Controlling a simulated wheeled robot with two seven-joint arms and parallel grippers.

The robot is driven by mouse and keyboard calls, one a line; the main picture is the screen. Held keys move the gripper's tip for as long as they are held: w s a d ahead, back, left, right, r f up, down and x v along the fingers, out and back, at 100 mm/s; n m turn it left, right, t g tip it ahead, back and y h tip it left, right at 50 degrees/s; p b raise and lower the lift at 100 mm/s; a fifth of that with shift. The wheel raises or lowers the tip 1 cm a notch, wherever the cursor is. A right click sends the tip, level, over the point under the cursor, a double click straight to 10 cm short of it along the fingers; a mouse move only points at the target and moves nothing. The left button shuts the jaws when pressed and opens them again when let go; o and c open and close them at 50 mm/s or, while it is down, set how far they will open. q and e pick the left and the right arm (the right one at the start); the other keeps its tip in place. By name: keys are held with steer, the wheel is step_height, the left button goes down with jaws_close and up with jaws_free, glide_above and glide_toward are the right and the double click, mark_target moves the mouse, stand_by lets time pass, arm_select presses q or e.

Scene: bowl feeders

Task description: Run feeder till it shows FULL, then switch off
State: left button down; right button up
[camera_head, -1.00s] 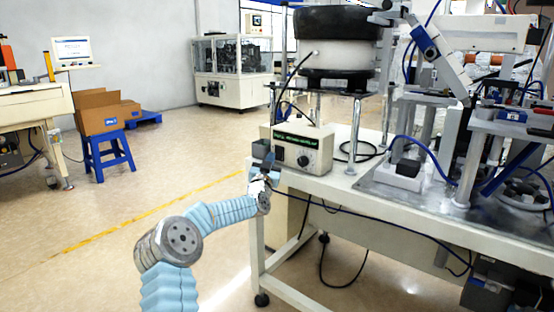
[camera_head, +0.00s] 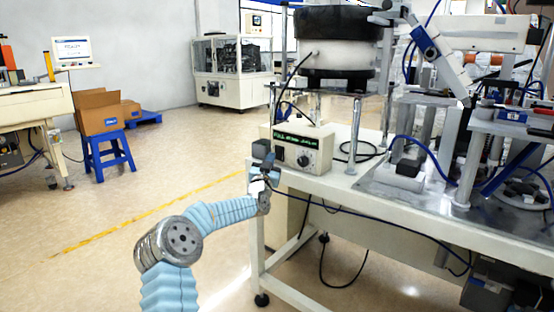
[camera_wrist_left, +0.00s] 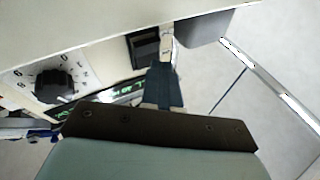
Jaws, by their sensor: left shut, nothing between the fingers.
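The feeder's control box (camera_head: 303,148) sits on the bench's front left corner, with a green-lit display (camera_head: 298,140) whose text begins with FULL and a dial (camera_head: 303,160). Its dark switch (camera_head: 261,149) is at the left end of the box. In the left wrist view, the black switch (camera_wrist_left: 145,47), dial (camera_wrist_left: 54,84) and part of the display (camera_wrist_left: 122,94) show. My left gripper (camera_head: 269,160) is shut and empty at the switch end; its narrow fingers (camera_wrist_left: 164,80) are close beside the switch. I cannot tell if they touch it. The feeder bowl (camera_head: 337,22) stands above. My right gripper is out of view.
The white bench (camera_head: 340,183) carries metal posts, cables and machinery to the right of the box. A blue stool (camera_head: 106,155) with a cardboard box (camera_head: 98,112) stands at the left. The floor left of the bench is open.

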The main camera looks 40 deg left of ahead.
arm_select(q)
steer(key=shift+f, duration=0.1)
steer(key=shift+w+b, duration=0.4)
steer(key=shift+w+f, duration=0.2)
steer(key=shift+w, duration=0.2)
stand_by(0.5)
stand_by(0.4)
steer(key=shift+s+r+b, duration=0.3)
steer(key=shift+s+b, duration=0.5)
steer(key=shift+b, duration=0.15)
